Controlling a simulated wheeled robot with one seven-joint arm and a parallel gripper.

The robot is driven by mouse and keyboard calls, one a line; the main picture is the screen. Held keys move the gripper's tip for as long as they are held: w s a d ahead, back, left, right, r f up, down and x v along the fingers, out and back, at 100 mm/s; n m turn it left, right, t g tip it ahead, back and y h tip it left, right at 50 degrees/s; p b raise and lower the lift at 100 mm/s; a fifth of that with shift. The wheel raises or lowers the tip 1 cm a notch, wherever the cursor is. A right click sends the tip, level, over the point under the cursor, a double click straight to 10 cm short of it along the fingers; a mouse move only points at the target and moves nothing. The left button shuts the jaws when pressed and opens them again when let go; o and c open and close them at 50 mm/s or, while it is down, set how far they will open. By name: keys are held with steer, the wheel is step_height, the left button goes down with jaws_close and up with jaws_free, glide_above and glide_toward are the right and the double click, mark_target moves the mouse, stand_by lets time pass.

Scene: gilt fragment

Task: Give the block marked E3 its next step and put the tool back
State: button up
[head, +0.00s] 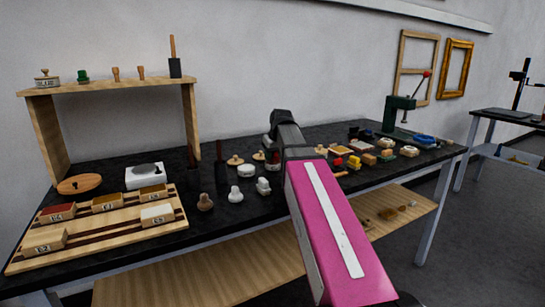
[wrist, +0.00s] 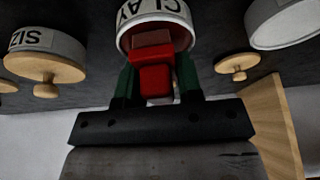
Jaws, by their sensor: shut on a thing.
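The block marked E3 (head: 108,203) sits on the wooden rack (head: 130,230) at the left of the bench; its top looks ochre-yellow. My gripper (wrist: 156,78) is shut on a red piece (wrist: 154,78), which shows between its green fingers in the wrist view. The red piece lies in front of or in the opening of a white pot marked CLAY (wrist: 168,12); I cannot tell which, and its far end is hidden. In the head view my pink arm hides most of my gripper.
Several other blocks share the rack, including E2 (head: 44,240) and a red-topped one (head: 57,212). Lidded pots, one marked SIZE (wrist: 45,50), stand close beside my gripper. A wooden shelf (head: 110,86) stands behind the rack. A green press (head: 397,112) stands at the right.

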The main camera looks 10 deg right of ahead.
steer(key=shift+r, duration=3.3)
